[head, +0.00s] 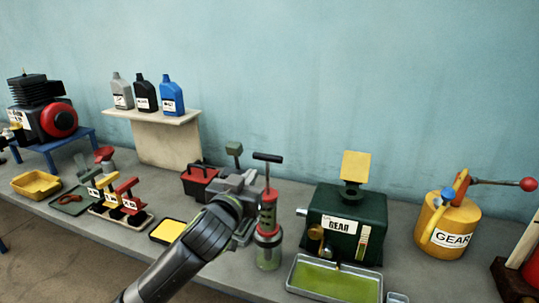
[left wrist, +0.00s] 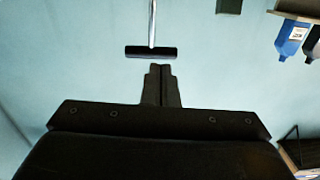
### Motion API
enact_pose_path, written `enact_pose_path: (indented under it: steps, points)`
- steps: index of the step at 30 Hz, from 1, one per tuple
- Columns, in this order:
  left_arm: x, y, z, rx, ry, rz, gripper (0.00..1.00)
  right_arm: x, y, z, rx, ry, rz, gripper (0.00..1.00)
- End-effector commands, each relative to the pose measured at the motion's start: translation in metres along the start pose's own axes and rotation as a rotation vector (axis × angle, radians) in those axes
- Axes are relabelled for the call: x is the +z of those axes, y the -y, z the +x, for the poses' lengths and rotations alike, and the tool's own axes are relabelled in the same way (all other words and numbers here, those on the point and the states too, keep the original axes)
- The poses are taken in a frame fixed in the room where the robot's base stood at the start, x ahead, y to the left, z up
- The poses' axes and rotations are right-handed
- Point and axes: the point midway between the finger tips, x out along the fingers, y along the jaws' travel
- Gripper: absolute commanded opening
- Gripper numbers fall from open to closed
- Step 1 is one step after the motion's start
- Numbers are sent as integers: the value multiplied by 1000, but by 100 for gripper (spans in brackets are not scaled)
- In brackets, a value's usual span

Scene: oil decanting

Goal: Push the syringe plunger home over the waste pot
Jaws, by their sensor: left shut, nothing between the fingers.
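The syringe (head: 267,213) stands upright at the bench's middle, with a red body and its rod drawn up to a black T-handle (head: 267,157). Below the red body is a clear vessel (head: 269,257) with greenish liquid; I cannot tell whether it is the barrel or the waste pot. The T-handle also shows in the left wrist view (left wrist: 151,52), which appears upside down. There my left gripper (left wrist: 160,68) is shut and empty, its fingertips close to the handle; contact is unclear. In the head view my left arm reaches up from below, its fingers hard to make out. My right gripper is out of view.
A green gear box (head: 343,222) stands to the right behind a tray of green oil (head: 334,281). A small pot (head: 398,298) sits at the front edge. A yellow gear can (head: 447,222) is farther right. Bottles (head: 146,95) stand on a shelf at the back left.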

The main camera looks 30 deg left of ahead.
Motion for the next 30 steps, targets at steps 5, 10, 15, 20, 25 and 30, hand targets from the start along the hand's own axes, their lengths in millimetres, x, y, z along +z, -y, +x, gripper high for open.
enact_pose_path:
  steps: [5,10,15,20,25,30]
  points:
    - [-53,-7,-16,25,-113,-34,0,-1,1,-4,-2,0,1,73]
    - [-59,-7,-8,26,-122,-39,0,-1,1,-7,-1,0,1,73]
    - [-62,-8,17,25,-119,-38,0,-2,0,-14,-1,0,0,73]
    - [-66,-9,44,26,-119,-38,0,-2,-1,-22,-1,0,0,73]
    - [-69,-10,72,26,-119,-38,0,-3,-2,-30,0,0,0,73]
    - [-52,-10,79,27,-114,-37,0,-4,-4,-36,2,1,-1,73]
